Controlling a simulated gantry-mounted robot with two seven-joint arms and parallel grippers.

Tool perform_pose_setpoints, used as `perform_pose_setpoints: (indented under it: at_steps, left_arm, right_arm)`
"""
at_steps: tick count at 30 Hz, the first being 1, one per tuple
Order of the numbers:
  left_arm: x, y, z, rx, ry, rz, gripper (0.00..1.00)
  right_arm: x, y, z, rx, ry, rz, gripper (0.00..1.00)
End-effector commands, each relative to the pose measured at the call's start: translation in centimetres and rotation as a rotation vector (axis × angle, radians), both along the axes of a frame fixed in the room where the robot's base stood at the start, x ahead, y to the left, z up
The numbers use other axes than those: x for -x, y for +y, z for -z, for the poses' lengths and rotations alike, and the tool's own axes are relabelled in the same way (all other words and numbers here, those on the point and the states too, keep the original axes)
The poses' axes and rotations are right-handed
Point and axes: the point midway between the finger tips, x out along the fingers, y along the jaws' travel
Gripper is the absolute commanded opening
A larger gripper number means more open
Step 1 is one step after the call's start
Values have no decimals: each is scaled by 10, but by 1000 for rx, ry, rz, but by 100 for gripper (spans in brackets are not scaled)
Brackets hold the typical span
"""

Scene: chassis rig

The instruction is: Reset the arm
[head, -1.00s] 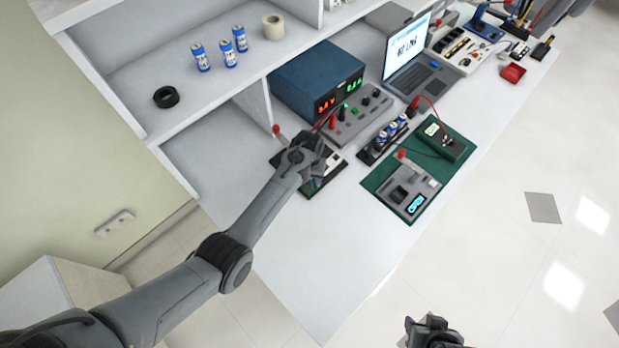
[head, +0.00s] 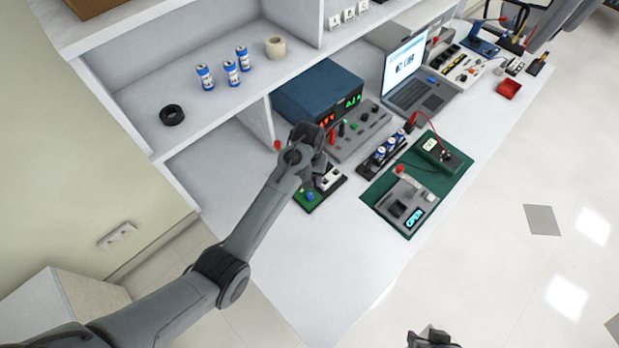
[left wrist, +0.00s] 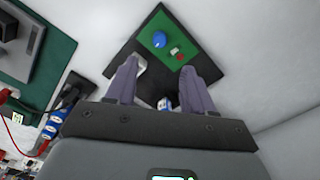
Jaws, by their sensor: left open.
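My left gripper (head: 318,168) hangs over a small dark board (head: 334,184) on the bench. The board has a green panel (head: 305,200) with a blue knob (head: 311,197). In the left wrist view my left gripper (left wrist: 158,78) is open, its fingers spread over the near part of the board (left wrist: 208,68). The blue knob (left wrist: 159,40) and a small red-and-white part (left wrist: 176,54) lie beyond the fingertips. My right gripper (head: 431,338) is only partly in view at the bottom edge.
A blue power supply (head: 318,92) and grey control panel (head: 362,128) stand behind the board. A rack of blue cells (head: 385,152) and a green mat (head: 450,188) with a tester (head: 404,204) lie right. A red-tipped lever (head: 277,145) is left. The bench front (head: 325,265) is clear.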

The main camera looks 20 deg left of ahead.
Motion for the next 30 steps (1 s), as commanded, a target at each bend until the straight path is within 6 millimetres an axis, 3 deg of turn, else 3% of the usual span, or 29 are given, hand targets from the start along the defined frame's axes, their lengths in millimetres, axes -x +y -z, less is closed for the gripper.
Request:
perform_pose_setpoints:
  at_steps: [9, 14, 17, 23, 30]
  left_arm:
    - [1, 0, 1, 0, -1, 1, 53]
    - [14, 5, 10, 0, -14, 10, 53]
    - [36, 12, 22, -1, -33, 25, 53]
    - [111, 30, 40, -13, -107, 86, 53]
    - [214, 43, 23, -33, -204, 189, 53]
  right_arm:
    - [0, 2, 0, -7, 0, 4, 43]
    - [0, 2, 0, -10, -1, 6, 43]
    - [0, 2, 0, -10, -1, 6, 43]
    - [-1, 2, -1, -9, -2, 6, 43]
    - [0, 1, 0, -4, 0, 3, 43]
